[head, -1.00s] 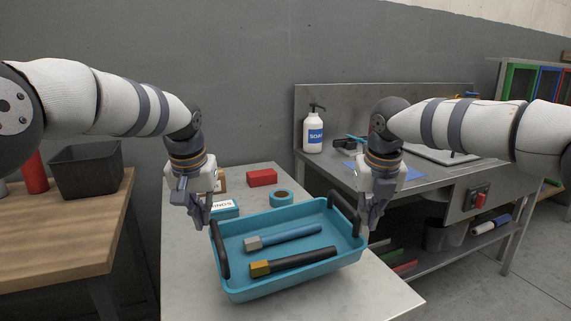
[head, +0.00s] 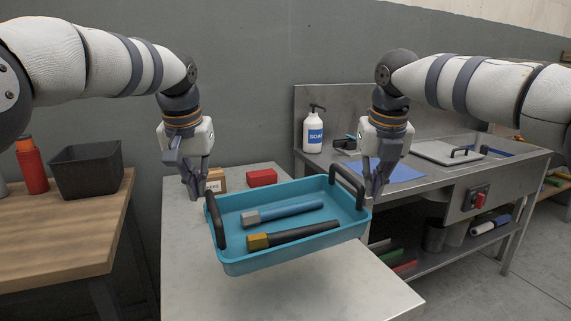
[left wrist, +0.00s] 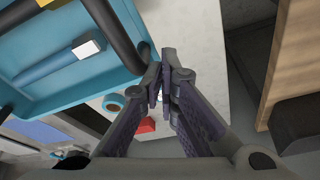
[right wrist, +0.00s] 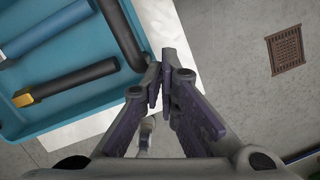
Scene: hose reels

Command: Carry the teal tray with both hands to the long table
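The teal tray (head: 290,257) is in the air above the pale grey table (head: 215,295), tilted in the head view. It has a dark handle at each end and holds a blue-handled tool (head: 285,212) and a black-handled tool (head: 300,233). My left gripper (head: 196,192) is at the tray's left end, fingers nearly together beside the left handle (left wrist: 118,35). My right gripper (head: 374,192) is at the right end, likewise beside the right handle (right wrist: 122,35). The tray hangs between them; the exact finger contact is hard to see. Which table is the long one is unclear.
A red box (head: 262,177) and a cardboard box (head: 215,180) are behind the tray. A wooden table (head: 70,230) with a black bin (head: 88,170) and red bottle (head: 32,167) is left. A steel bench (head: 440,187) with a soap bottle (head: 313,133) is right. Floor shows far right.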

